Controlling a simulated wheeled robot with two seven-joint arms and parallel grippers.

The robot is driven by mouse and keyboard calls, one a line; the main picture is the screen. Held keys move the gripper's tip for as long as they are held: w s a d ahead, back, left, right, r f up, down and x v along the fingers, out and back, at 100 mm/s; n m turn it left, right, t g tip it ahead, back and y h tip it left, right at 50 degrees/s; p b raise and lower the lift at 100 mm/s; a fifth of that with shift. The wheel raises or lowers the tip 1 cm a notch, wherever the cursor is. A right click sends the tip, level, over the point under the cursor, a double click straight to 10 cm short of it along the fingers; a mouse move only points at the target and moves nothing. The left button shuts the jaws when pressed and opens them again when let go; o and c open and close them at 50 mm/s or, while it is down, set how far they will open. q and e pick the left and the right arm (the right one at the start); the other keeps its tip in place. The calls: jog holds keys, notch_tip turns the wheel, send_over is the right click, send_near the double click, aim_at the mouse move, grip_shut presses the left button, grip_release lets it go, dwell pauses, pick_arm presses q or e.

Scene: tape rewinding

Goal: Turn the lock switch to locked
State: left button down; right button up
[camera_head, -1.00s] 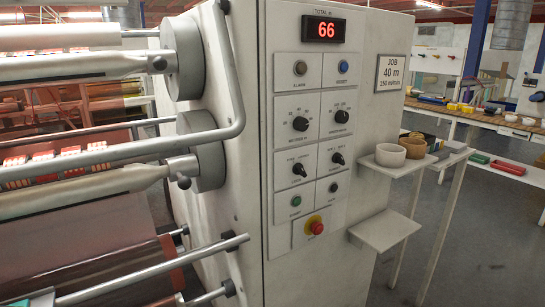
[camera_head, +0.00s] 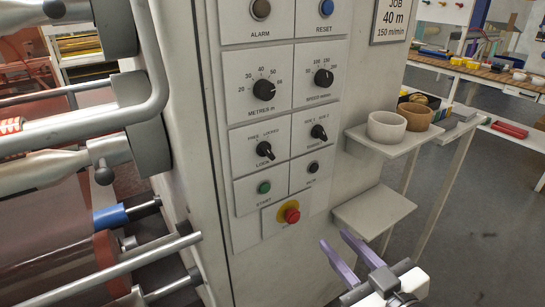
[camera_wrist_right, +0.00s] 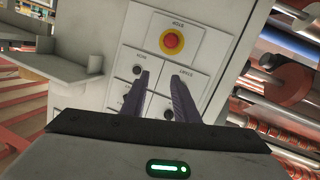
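The lock switch (camera_head: 265,150) is a black knob with a pale pointer mark, on a square plate in the left column of the control panel. Its plate reads FREE and LOCKED above and LOCK below; I cannot tell surely which word the knob points at. My right gripper (camera_head: 332,237) is open and empty, below and to the right of the panel, apart from the switch. In the right wrist view its purple fingers (camera_wrist_right: 160,75) point at the panel, with a dark knob (camera_wrist_right: 168,114) between them that I cannot name surely. My left gripper is not in view.
A second knob (camera_head: 319,132) is right of the switch. Shelves with bowls (camera_head: 387,126) stand right of the cabinet. Rollers and metal bars (camera_head: 150,260) are at left.

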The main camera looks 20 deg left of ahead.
aim_at(269, 152)
jog(key=a+r+n+g+y, duration=0.1)
jog(key=a+r+n+y, duration=0.45)
jog(key=r, duration=0.75)
jog(key=shift+n+h, duration=0.35)
jog(key=shift+h, duration=0.5)
jog(key=x, duration=0.7)
jog(key=s+a+x, duration=0.1)
jog(key=x, duration=0.2)
jog(key=shift+a+r, duration=0.15)
jog(key=shift+a, duration=0.05)
grip_shut()
